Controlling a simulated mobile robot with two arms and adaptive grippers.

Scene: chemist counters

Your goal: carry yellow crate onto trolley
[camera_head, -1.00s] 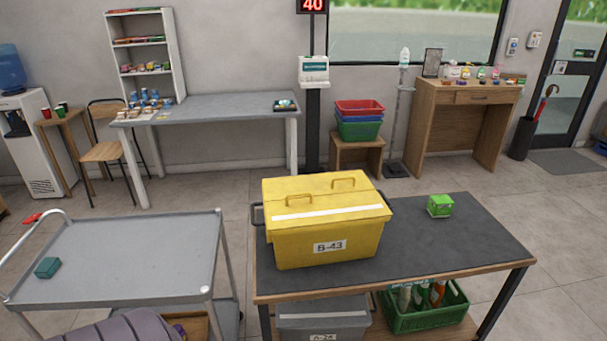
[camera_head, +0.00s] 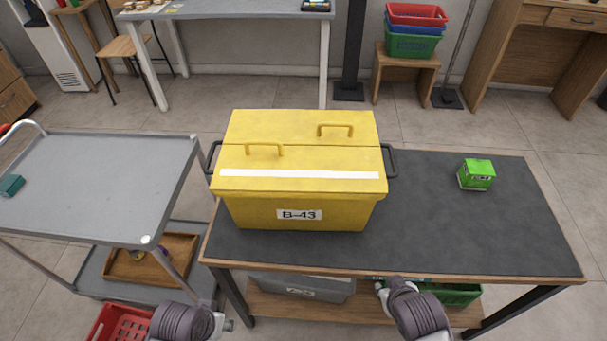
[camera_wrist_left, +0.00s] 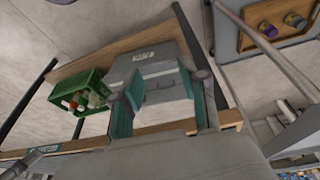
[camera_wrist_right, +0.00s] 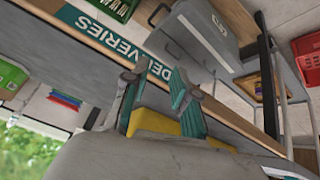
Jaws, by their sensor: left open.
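The yellow crate (camera_head: 300,205), labelled B-43, stands upright with its lid closed on the dark-topped table (camera_head: 480,225). It has two yellow lid handles and a dark handle at each end. The grey trolley (camera_head: 95,180) stands to the left, close to the table. My right gripper (camera_head: 385,290) is low in front of the table, apart from the crate; its fingers are spread in the right wrist view (camera_wrist_right: 162,78). Part of the crate shows yellow there (camera_wrist_right: 155,122). My left gripper (camera_wrist_left: 168,85) is open and empty, facing the grey crate under the table.
A green box (camera_head: 476,174) sits on the table's right side. A teal box (camera_head: 11,186) lies on the trolley's left edge. A grey crate (camera_head: 300,288) and a green crate (camera_head: 455,295) are on the table's lower shelf. A red basket (camera_head: 120,322) is at bottom left.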

